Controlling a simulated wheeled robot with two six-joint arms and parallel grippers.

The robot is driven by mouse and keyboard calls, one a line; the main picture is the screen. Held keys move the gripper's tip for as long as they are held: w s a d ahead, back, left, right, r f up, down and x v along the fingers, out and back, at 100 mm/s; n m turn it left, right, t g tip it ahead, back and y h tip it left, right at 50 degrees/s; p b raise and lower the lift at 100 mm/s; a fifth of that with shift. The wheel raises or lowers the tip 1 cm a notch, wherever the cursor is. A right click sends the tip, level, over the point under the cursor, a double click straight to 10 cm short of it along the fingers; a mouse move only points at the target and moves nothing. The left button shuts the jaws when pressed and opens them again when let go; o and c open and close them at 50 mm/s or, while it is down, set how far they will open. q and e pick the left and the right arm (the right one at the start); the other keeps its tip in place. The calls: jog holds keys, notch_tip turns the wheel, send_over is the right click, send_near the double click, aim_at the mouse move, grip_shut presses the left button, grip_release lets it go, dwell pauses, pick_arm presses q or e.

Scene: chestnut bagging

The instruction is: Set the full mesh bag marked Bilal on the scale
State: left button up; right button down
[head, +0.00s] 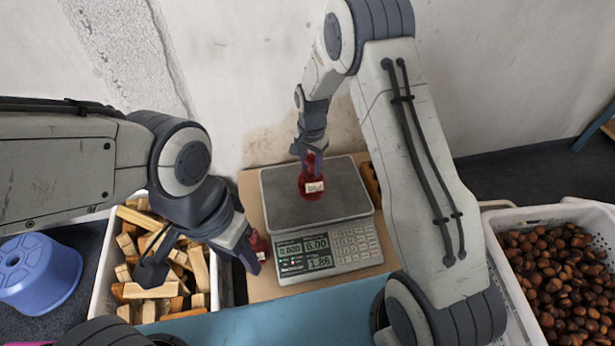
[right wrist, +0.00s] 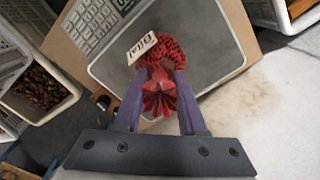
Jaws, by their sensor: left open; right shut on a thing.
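The red mesh bag marked Bilal (head: 313,187) is at the plate of the scale (head: 345,199), upright with its white label facing the head camera. In the right wrist view, the bag (right wrist: 180,52) shows its "Bilal" label, and its gathered red top sticks out between the fingers. My right gripper (head: 309,163) is shut on the bag's neck from above; it also shows in the right wrist view (right wrist: 160,85). The bag's base appears to be on the plate, though contact is hard to confirm.
A second red bag (head: 259,244) is beside the scale, partly behind my left finger. A white crate of wood blocks (head: 103,275) stands left, with a blue stool (head: 38,272) beyond. A white crate of chestnuts (head: 570,210) stands right. The scale is on a brown board (head: 250,200).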

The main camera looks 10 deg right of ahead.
aim_at(308, 171)
jog(key=shift+w+a+f, duration=0.35)
jog(key=shift+a, duration=0.05)
jog(key=shift+f+b, duration=0.5)
jog(key=shift+f, duration=1.4)
jog(key=shift+f, duration=0.2)
jog(key=shift+c, duration=2.4)
grip_release()
jog(key=shift+r, duration=0.1)
